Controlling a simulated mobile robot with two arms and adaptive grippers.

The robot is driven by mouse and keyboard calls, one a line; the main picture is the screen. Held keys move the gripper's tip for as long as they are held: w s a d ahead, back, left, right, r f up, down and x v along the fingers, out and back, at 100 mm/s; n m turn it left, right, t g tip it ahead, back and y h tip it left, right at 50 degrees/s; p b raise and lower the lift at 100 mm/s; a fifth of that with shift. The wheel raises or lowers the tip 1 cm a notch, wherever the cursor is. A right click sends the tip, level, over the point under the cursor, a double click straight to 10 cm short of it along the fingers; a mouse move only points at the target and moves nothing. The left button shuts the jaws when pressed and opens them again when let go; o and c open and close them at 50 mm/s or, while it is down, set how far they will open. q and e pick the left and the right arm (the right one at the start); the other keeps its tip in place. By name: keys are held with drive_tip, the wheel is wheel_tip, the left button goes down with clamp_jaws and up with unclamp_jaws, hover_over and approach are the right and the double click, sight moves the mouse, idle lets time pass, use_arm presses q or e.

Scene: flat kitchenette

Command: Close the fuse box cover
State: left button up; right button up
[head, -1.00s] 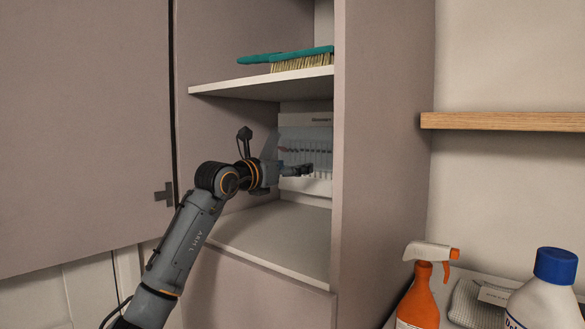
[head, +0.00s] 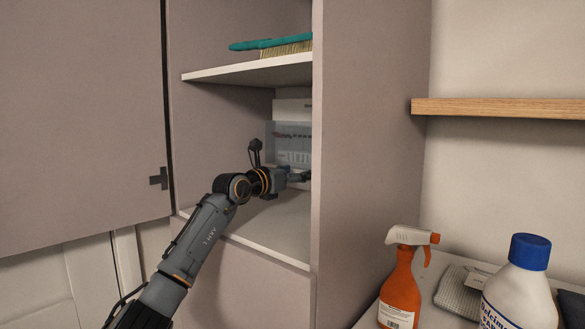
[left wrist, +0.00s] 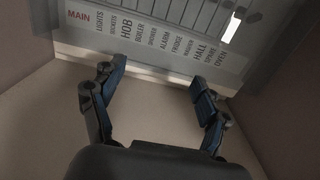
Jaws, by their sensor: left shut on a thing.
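The fuse box (head: 292,106) is on the back wall of the open cupboard's middle compartment. Its translucent grey cover (head: 272,140) lies across the front of the breakers; its right part is hidden by the cupboard side. In the left wrist view, the cover (left wrist: 240,68) overlaps the label strip (left wrist: 150,38), with "MAIN" at its left end. My left gripper (head: 304,176) is at the cover's lower edge. In the left wrist view, its two fingers (left wrist: 152,80) stand apart, and their contact with the cover is not clear. My right gripper is out of view.
A teal brush (head: 272,44) lies on the shelf (head: 255,72) above my arm. The cupboard side panel (head: 365,170) stands close to the right. An orange spray bottle (head: 400,290) and a white bottle with a blue cap (head: 520,290) are at lower right.

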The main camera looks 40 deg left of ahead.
use_arm(q)
drive_tip(key=shift+w+d+f, duration=0.1)
drive_tip(key=shift+w+f, duration=0.2)
drive_tip(key=shift+f, duration=0.3)
drive_tip(key=o, duration=1.5)
drive_tip(key=shift+w, duration=0.1)
drive_tip(key=shift+o, duration=1)
drive_tip(key=shift+w, duration=0.4)
drive_tip(key=shift+s+r, duration=0.15)
drive_tip(key=shift+s, duration=0.05)
drive_tip(key=shift+s+r, duration=0.1)
drive_tip(key=shift+s, duration=0.35)
drive_tip(key=s, duration=0.6)
drive_tip(key=s+a, duration=0.1)
drive_tip(key=s, duration=0.3)
drive_tip(key=shift+s, duration=0.45)
